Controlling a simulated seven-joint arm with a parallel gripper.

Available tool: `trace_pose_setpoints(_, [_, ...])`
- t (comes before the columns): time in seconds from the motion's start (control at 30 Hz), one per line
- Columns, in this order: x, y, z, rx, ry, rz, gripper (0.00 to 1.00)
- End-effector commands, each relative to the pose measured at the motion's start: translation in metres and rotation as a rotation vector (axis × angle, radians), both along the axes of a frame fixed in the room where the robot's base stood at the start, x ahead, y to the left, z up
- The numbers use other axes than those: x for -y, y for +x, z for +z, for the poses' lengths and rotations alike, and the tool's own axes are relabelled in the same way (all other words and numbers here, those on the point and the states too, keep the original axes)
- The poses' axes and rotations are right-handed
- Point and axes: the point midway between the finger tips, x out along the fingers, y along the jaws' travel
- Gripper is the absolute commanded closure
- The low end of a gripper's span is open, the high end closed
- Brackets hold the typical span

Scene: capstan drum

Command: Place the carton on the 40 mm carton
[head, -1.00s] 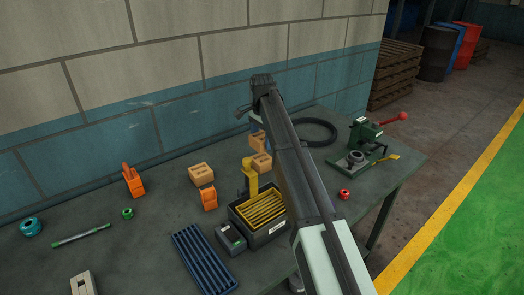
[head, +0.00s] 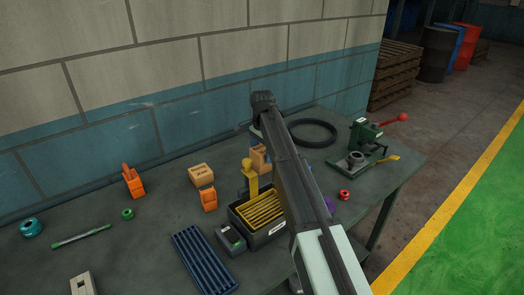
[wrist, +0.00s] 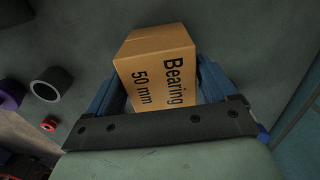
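A tan carton printed "Bearing 50 mm" (wrist: 157,85) sits between my gripper's two blue fingers in the wrist view. The fingertips appear to touch it on both sides, so my gripper (wrist: 160,75) looks shut on it. In the head view my arm hides most of the gripper; tan carton surface (head: 259,157) shows beside the arm, behind the yellow post. I cannot tell there whether it is one carton or two close together. Another tan carton (head: 200,174) lies further left on the table, its print too small to read. No "40 mm" label is readable.
An orange block (head: 208,199), a yellow post (head: 249,178) and a black bin with yellow slats (head: 235,221) stand close by. A black ring (head: 312,132) and a green press (head: 366,138) are to the right.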

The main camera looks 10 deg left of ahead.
Motion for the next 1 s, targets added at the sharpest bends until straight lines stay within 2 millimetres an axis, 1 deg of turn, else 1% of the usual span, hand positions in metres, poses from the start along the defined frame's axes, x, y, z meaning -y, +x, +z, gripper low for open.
trace_pose_setpoints(0.03, [0.000, 0.000, 0.000, 0.000, 0.000, 0.000, 0.10])
trace_pose_setpoints(0.13, [0.000, 0.000, 0.000, 0.000, 0.000, 0.000, 0.00])
trace_pose_setpoints(0.37, [0.000, 0.000, 0.001, 0.000, 0.000, 0.000, 0.00])
trace_pose_setpoints(0.47, [0.000, 0.000, 0.005, 0.001, 0.001, 0.000, 0.00])
trace_pose_setpoints(0.57, [0.000, 0.001, 0.015, 0.002, 0.001, 0.000, 0.00])
trace_pose_setpoints(0.67, [0.000, 0.001, 0.030, 0.002, 0.001, 0.000, 0.00])
trace_pose_setpoints(0.9, [0.000, 0.001, 0.076, 0.002, 0.001, 0.000, 0.00])
trace_pose_setpoints(1.0, [0.000, 0.001, 0.092, 0.002, 0.001, 0.000, 0.00])
